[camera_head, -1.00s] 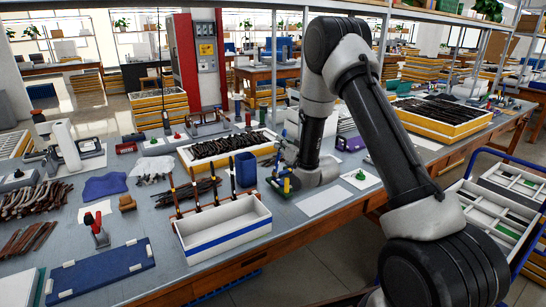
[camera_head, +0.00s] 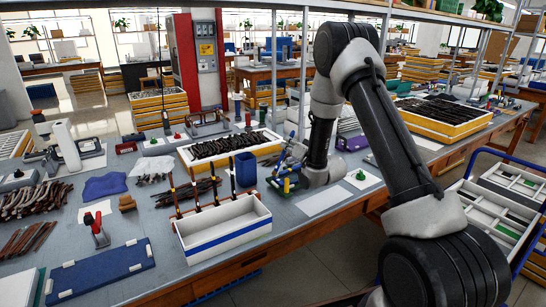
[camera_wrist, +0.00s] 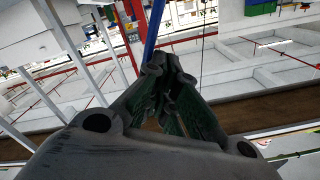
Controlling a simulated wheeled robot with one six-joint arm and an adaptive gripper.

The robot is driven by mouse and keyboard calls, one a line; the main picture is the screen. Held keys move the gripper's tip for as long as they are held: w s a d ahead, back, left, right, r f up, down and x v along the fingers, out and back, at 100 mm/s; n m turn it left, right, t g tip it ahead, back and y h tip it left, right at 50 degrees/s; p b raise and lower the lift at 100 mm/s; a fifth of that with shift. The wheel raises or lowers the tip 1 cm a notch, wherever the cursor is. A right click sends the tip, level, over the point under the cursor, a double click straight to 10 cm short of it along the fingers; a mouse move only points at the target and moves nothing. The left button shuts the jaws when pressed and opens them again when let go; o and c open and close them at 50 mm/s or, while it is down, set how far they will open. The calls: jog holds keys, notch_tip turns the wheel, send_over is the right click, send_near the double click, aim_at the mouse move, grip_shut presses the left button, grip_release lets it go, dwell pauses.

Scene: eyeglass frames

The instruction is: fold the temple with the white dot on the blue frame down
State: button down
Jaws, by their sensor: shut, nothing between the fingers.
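My gripper (camera_wrist: 168,76) shows in the wrist view with its two dark fingers together at the tips and nothing visible between them. A slim blue bar (camera_wrist: 154,32) stands beyond the fingertips; I cannot tell what it is. In the head view my arm comes down at the right middle of the bench, and its wrist hides part of the bench there.
A white bin with a blue stripe (camera_head: 226,236) stands at the bench's front, with upright tools behind it. A blue cup (camera_head: 246,170) stands left of the tray. A wide box of dark frames (camera_head: 222,148) lies behind. A white sheet (camera_head: 322,201) lies flat at the front edge.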

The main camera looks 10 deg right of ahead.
jog(key=shift+w+d+f+m, duration=0.15)
jog(key=shift+d+m, duration=0.25)
jog(key=shift+d, duration=0.05)
jog(key=shift+w+d+f+m, duration=0.15)
jog(key=shift+d+f+m, duration=0.1)
jog(key=shift+d+m, duration=0.25)
jog(key=shift+w+d+f+m, duration=0.15)
jog(key=shift+d+f+m, duration=0.1)
jog(key=shift+d+m, duration=0.25)
jog(key=shift+w+d+f+m, duration=0.3)
jog(key=shift+d+f+m, duration=0.4)
jog(key=shift+d+m, duration=0.2)
jog(key=shift+w+d+f+m, duration=0.25)
jog(key=shift+d+f+m, duration=0.5)
jog(key=shift+m, duration=0.15)
jog(key=shift+f, duration=0.1)
